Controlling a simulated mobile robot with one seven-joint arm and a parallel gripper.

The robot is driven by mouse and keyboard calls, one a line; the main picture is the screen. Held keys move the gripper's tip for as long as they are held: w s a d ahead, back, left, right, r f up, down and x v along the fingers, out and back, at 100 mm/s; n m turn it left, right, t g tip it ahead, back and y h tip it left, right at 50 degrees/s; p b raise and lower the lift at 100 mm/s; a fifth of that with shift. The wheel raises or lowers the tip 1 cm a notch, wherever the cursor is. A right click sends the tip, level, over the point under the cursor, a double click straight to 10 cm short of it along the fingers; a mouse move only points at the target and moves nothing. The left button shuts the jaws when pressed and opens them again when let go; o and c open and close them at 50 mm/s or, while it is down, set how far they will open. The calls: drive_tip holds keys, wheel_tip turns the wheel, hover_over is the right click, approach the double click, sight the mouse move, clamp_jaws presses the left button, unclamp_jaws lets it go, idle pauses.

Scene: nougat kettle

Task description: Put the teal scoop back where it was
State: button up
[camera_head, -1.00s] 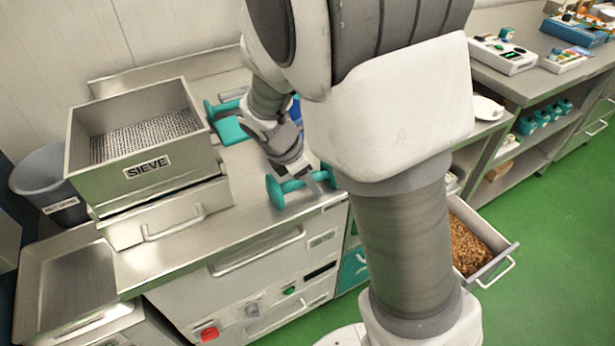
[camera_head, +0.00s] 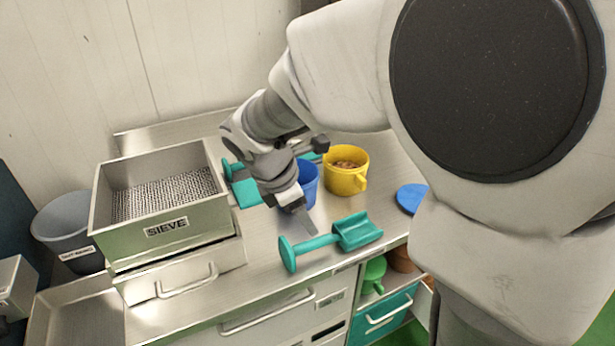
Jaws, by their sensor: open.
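A teal scoop (camera_head: 357,231) lies on the steel counter near its front edge, its round handle end to the left and its open trough to the right. My gripper (camera_head: 306,221) is open, pointing down just behind the scoop's handle, and appears apart from it. Its fingers are partly hidden by the hand. A second teal tool (camera_head: 246,192) lies farther back on the left, partly covered by my wrist. I cannot tell its full shape.
A steel box labelled SIEVE (camera_head: 165,227) stands on the left, with a grey bin (camera_head: 70,232) beyond it. A blue cup (camera_head: 308,182) and a yellow cup (camera_head: 346,172) with brown contents stand behind the gripper. A blue disc (camera_head: 411,197) lies right.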

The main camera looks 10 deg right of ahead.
drive_tip(key=s+d+r+m+t+y, duration=0.1)
drive_tip(key=s+d+r+m+y, duration=0.1)
drive_tip(key=s+m, duration=0.6)
drive_tip(key=s+d+r+m+t+y, duration=0.2)
drive_tip(key=s+d+r+m, duration=0.3)
drive_tip(key=s+m, duration=0.3)
drive_tip(key=shift+s+d+r+m, duration=0.25)
drive_tip(key=shift+r+m, duration=0.5)
drive_tip(key=shift+m, duration=1.55)
